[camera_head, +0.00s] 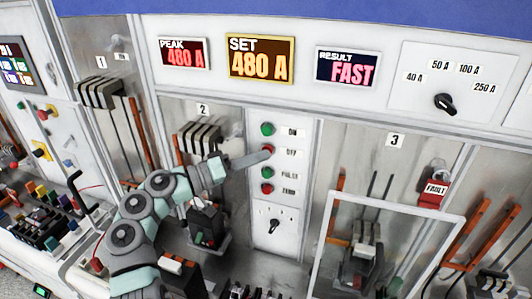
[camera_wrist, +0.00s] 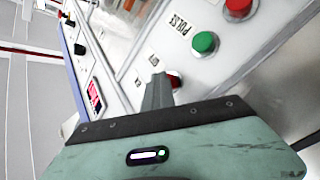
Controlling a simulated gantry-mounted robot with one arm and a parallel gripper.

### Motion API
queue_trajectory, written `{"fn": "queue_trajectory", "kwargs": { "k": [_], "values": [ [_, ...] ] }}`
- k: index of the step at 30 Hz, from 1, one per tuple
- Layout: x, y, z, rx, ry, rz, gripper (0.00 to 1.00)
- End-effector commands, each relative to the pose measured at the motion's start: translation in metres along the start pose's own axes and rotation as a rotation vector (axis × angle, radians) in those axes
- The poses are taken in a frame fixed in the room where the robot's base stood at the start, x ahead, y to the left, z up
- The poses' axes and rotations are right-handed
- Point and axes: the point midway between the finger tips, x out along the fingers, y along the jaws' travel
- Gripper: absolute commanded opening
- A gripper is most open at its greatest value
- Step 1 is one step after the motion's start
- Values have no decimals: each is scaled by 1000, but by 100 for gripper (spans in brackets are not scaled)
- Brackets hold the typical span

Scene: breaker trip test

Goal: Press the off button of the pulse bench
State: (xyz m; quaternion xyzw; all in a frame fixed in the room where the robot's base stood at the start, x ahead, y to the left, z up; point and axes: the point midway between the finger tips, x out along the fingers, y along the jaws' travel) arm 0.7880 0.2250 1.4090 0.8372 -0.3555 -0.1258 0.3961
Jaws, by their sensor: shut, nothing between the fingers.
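The red off button (camera_head: 267,149) is the second button down on the white panel of the pulse bench (camera_head: 290,224), beside the label OFF. My gripper (camera_head: 262,154) is shut and empty, and its tip is at the off button in the head view. In the wrist view the shut fingers (camera_wrist: 158,92) point at the panel, and the red off button (camera_wrist: 174,80) shows partly hidden beside them. I cannot tell whether the tip touches the button. The SET display (camera_head: 261,59) reads 480 A and the RESULT display (camera_head: 346,68) reads FAST.
The green on button (camera_head: 267,129) is just above. The green pulse button (camera_head: 267,172) and a red button (camera_head: 267,188) are just below, with a rotary knob (camera_head: 274,226) under them. A clear framed guard (camera_head: 390,245) and bay 3 stand to the right.

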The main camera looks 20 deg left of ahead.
Motion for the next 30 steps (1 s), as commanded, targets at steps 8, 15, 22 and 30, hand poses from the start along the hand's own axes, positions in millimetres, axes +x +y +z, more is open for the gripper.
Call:
{"fn": "queue_trajectory", "kwargs": {
  "k": [8,15,22,30],
  "values": [
    [-4,5,2,1,0,1,0],
    [-12,10,9,-2,0,0,0],
    [-12,10,10,-1,0,0,0],
    [-20,17,12,4,3,0,0]
  ]
}}
